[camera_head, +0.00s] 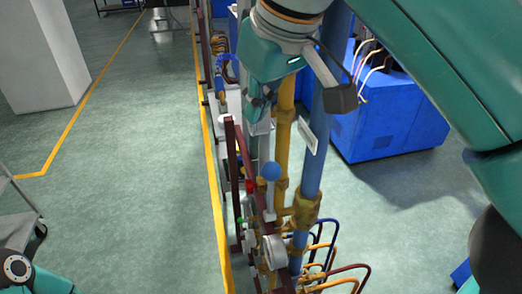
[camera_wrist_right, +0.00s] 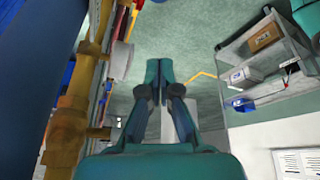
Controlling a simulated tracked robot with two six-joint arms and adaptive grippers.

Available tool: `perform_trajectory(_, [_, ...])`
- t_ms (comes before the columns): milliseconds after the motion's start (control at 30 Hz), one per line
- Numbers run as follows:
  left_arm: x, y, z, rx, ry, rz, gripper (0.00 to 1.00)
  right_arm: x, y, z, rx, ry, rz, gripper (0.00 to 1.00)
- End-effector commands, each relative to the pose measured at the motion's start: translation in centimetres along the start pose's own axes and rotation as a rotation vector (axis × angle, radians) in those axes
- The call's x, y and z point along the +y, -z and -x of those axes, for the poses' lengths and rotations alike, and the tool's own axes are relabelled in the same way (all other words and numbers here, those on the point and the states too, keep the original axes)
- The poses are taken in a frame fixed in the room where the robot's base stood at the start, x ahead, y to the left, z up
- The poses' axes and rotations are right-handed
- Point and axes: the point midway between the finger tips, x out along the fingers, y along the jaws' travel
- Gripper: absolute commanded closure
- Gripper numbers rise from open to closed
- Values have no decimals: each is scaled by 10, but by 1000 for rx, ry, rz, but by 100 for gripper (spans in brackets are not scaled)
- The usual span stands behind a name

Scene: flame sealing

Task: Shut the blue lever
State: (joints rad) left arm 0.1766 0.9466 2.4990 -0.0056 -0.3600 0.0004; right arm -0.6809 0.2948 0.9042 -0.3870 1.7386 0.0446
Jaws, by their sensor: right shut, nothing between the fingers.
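The lever's arm and pivot are hard to make out. My right gripper (camera_head: 258,108) is above and slightly left of the knob in the head view, apart from it. In the right wrist view my right gripper (camera_wrist_right: 159,73) has its fingertips together with nothing between them. The blue knob cannot be made out there. Part of my left arm shows at the lower left of the head view, but its gripper does not.
A yellow pipe (camera_head: 283,150) and a blue pipe (camera_head: 316,150) rise beside the knob. A blue cabinet (camera_head: 390,125) stands right. The floor left of the yellow line (camera_head: 211,170) is largely clear.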

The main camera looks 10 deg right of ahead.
Motion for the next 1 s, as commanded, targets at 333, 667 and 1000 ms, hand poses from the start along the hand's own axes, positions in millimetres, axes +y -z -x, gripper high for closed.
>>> perform_trajectory(333, [-4, 0, -13, 0, 0, 0, 38, 0, -2, -71, -5, 0, 0, 100])
perform_trajectory(667, [-5, 0, -13, 0, 0, 0, 38, 0, -31, -73, 1, 1, -1, 100])
perform_trajectory(1000, [-5, 0, -13, 0, 0, 0, 38, 0, -39, -71, 0, 0, -1, 100])
